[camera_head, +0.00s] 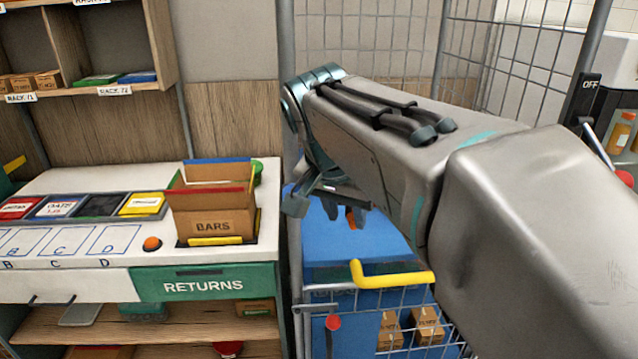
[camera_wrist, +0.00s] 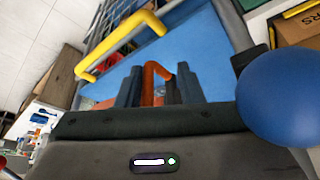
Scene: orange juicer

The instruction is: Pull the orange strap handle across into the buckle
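The orange strap handle (camera_wrist: 157,72) stands between my gripper's two dark fingers in the wrist view, its bent top reaching past the tips. In the head view only a small orange piece of the handle (camera_head: 352,217) shows, right below the fingertips. My gripper (camera_head: 346,197) hangs low over the blue top of the wire cart (camera_head: 372,236). The fingers (camera_wrist: 158,88) also show in the wrist view, with a narrow gap around the handle. Whether they press on it I cannot tell. I cannot make out the buckle or the strap itself.
A yellow bar (camera_head: 392,275) crosses the cart's near side and also shows in the wrist view (camera_wrist: 120,45). A large blue ball (camera_wrist: 283,97) is close beside my gripper at right. The returns counter (camera_head: 205,283) with the BARS box (camera_head: 212,215) stands left of the cart.

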